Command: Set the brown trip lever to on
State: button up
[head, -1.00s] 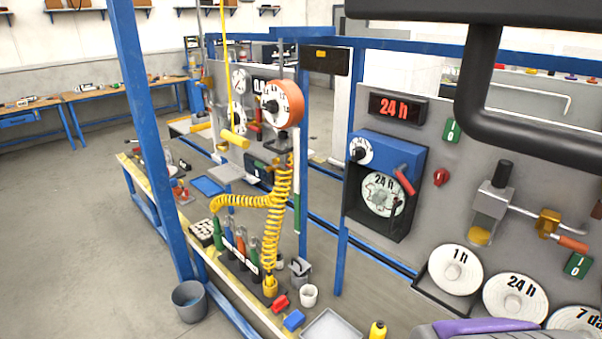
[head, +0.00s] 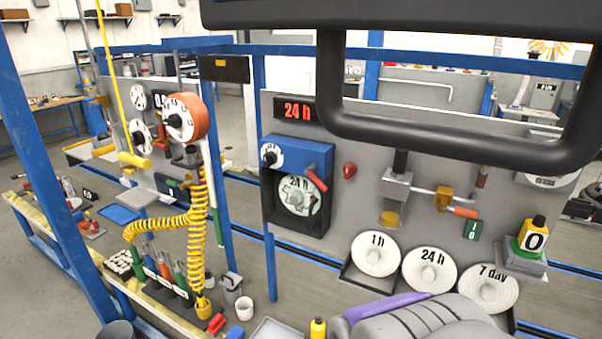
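A brown upright grip (head: 481,177) stands on the right of the grey panel, partly behind the dark bar in the foreground; it may be the trip lever, but I cannot tell for sure. Just below it, a lever with an orange-brown handle (head: 464,212) joins a gold block (head: 443,198), slanting down to the right. A green I/O tag (head: 472,230) is under that handle. The lever's on or off setting is not readable. I cannot make out my gripper in this view.
Chart discs (head: 375,253) sit in a tray below. A yellow coiled hose (head: 197,240) and a blue post (head: 50,160) stand left. Floor lies beyond the frame.

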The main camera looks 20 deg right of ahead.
aim_at(483, 175)
jog(key=z, duration=1.45)
